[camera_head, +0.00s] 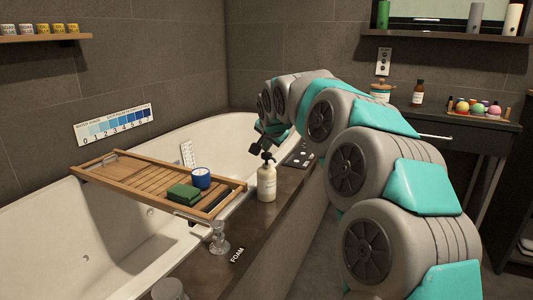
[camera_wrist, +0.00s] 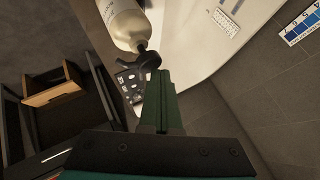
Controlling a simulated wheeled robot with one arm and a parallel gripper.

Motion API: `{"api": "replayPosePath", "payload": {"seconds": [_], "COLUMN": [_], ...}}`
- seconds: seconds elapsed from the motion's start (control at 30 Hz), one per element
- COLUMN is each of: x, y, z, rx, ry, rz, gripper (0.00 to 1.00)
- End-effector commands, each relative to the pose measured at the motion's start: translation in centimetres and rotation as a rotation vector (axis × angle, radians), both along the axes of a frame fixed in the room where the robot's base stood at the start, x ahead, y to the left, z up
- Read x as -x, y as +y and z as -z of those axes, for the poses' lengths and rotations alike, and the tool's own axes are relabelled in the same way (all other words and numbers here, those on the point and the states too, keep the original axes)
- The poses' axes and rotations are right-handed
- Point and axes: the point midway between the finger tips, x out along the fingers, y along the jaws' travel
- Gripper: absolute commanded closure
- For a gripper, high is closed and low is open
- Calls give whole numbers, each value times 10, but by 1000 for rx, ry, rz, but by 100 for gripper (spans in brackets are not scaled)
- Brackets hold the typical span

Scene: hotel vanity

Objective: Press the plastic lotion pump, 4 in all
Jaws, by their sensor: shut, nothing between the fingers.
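The lotion bottle (camera_head: 267,184) is cream with a dark pump head (camera_head: 267,156). It stands upright on the brown tub ledge (camera_head: 240,228). In the wrist view the bottle (camera_wrist: 124,22) is at the top, partly cut off, with its dark pump head (camera_wrist: 149,59) pointing down the picture. My gripper (camera_head: 264,146) is just above the pump head in the head view. In the wrist view my gripper (camera_wrist: 160,76) has its fingers together, with the tips right beside the pump head. I cannot tell whether they touch it.
A wooden bath tray (camera_head: 140,178) spans the tub, holding a blue candle cup (camera_head: 201,178) and a green cloth (camera_head: 183,194). A glass (camera_head: 219,238) stands on the ledge in front of the bottle. A dark panel with light dots (camera_head: 297,157) lies behind the bottle.

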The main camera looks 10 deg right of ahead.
Motion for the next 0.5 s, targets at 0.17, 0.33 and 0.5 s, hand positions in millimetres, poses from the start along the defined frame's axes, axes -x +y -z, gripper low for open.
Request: {"api": "replayPosePath", "payload": {"seconds": [0.17, 0.33, 0.5], "x": [0, 0, 0], "y": [0, 0, 0], "z": [-10, -11, -11], "rx": [0, 1, 1], "ry": [-1, -1, -1], "rz": [0, -1, -1], "gripper": [100, 100, 100]}}
